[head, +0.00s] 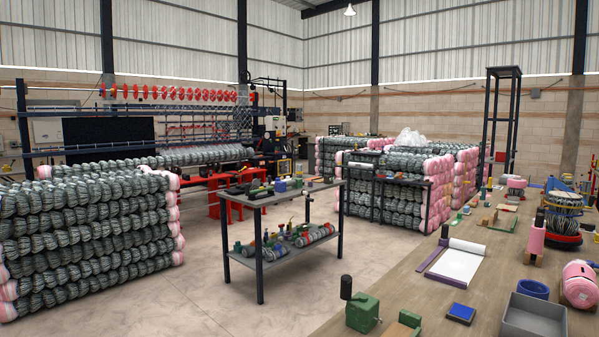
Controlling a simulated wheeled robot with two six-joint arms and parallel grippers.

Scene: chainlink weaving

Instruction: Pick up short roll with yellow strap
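No gripper of mine shows in the head view. Several short grey rolls (314,236) lie on the lower shelf of the dark metal table (285,196) in the middle. They have coloured bits on them, too small for me to tell which strap is yellow. On the wooden bench at the right, an upright grey wire coil (564,211) with yellowish bands stands on a red and black base (563,240). I cannot tell whether it is a short roll.
Stacks of long mesh rolls with pink ends stand at the left (85,240) and behind the table (405,190). The wooden bench (410,283) holds a grey tray (534,318), a blue pad (461,313) and a green tool (362,312). Concrete floor (200,300) around the table is clear.

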